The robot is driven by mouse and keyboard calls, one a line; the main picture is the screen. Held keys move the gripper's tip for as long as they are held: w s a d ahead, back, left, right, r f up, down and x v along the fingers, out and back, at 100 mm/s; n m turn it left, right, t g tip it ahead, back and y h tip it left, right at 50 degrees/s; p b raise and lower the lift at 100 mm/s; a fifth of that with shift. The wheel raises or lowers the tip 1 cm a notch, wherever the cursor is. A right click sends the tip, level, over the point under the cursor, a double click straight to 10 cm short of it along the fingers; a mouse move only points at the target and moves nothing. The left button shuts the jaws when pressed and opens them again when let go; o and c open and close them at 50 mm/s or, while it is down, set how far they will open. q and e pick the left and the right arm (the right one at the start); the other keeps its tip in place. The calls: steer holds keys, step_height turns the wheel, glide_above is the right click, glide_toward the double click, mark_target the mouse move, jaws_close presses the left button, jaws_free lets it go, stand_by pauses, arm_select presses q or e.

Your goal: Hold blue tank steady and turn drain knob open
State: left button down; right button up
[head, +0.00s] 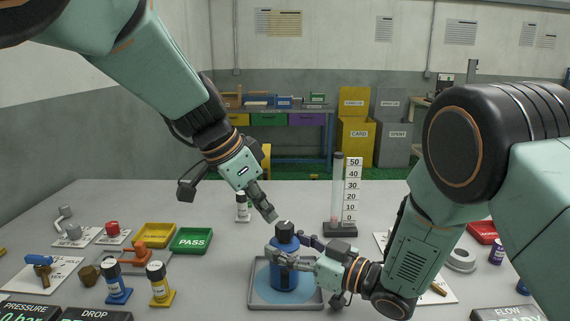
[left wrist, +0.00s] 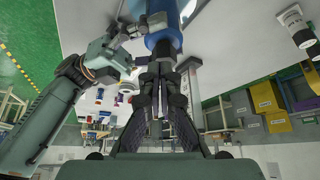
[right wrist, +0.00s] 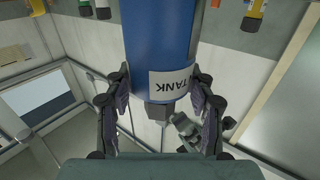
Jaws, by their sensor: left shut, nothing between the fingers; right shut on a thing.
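The blue tank (head: 286,275) stands upright in a grey tray (head: 258,300), with a dark knob-like top (head: 285,228). My right gripper (head: 280,262) is shut on the tank's body from the right. In the right wrist view the tank (right wrist: 158,35) lies between the two fingers (right wrist: 160,95), with its white label and dark knob (right wrist: 158,112) in sight. My left gripper (head: 268,210) is shut and empty, pointing down just above and left of the knob. In the left wrist view its closed fingers (left wrist: 160,65) lie close to the tank (left wrist: 163,25); contact with the knob cannot be told.
A scale column (head: 338,195) stands behind the tank. A green PASS tray (head: 191,240), a yellow tray (head: 154,235) and small blue (head: 116,287) and yellow (head: 159,285) bottles are on the left. A red tray (head: 482,232) is at right.

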mark_target(279, 238)
arm_select(q)
steer(key=shift+r, duration=1.25)
step_height(279, 238, down, 6)
steer(key=shift+w+a, duration=0.4)
steer(key=shift+w, duration=0.05)
steer(key=shift+w+d, duration=0.15)
steer(key=shift+d, duration=0.3)
stand_by(0.6)
steer(key=shift+s+d+r, duration=0.1)
steer(key=shift+s+d, duration=0.2)
stand_by(0.4)
steer(key=shift+s+a, duration=0.1)
steer(key=shift+a, duration=0.05)
